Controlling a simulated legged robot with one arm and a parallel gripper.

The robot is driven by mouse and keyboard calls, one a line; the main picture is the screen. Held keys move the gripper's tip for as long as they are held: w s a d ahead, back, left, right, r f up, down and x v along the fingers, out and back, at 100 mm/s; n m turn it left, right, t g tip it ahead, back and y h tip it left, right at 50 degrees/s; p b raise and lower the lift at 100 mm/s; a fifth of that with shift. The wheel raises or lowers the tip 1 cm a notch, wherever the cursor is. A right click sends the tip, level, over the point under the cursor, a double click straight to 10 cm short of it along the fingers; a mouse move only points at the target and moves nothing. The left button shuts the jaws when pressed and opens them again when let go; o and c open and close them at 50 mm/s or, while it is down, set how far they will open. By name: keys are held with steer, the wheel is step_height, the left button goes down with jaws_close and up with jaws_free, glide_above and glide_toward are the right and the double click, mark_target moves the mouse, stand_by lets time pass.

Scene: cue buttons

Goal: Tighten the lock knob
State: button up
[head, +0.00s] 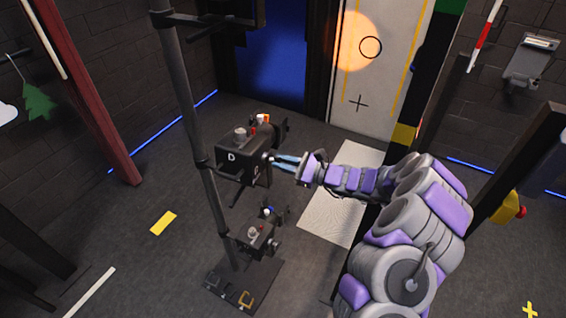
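A black box (238,164) marked with a white "D" is mounted on a grey vertical pole, with small knobs and red and white parts on top. A small knob (267,159) sits on its right side; I cannot tell for sure that it is the lock knob. My gripper (277,160) comes in from the right, its pale blue fingers pointing at this knob. The fingertips are at or very near it. Whether they touch or grip it is too small to tell.
A second, lower black box (256,239) with knobs is on the same pole (186,105), above a dark base plate (262,285). A thin dark handle sticks out below the upper box. A dark post stands behind my arm. The floor left of the pole is mostly clear.

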jaws_close()
steer(key=shift+r+m+p, duration=0.1)
steer(key=shift+m+p, duration=0.2)
steer(key=shift+p, duration=0.1)
steer(key=m+p, duration=1)
steer(key=m, duration=1.1)
steer(key=shift+w, duration=0.1)
stand_by(0.4)
